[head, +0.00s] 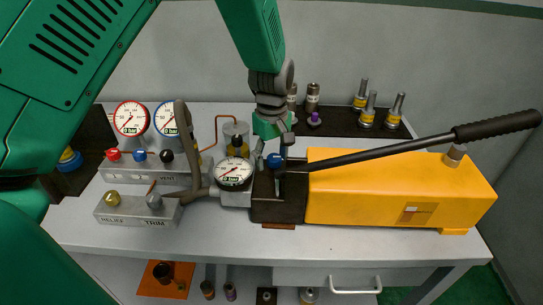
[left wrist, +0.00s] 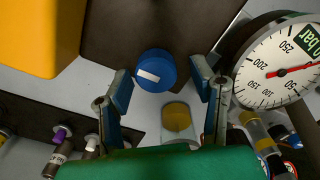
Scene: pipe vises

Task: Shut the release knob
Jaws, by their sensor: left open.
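The blue knob (head: 274,160) sits on the dark block at the left end of the yellow hand pump (head: 365,185); I take it to be the release knob. In the left wrist view the knob (left wrist: 156,70) is round with a white bar across its face. My left gripper (head: 274,148) comes down over it from above. Its fingers are open, one on each side of the knob in the left wrist view (left wrist: 160,76), with gaps between them and the knob. My right gripper is not in view.
A gauge (head: 233,174) stands close left of the knob, with a clear cup (head: 236,135) behind it. The long black pump lever (head: 420,146) runs right from near the knob. Valve blocks with small knobs (head: 139,211) stand at the left; fittings (head: 368,110) stand behind.

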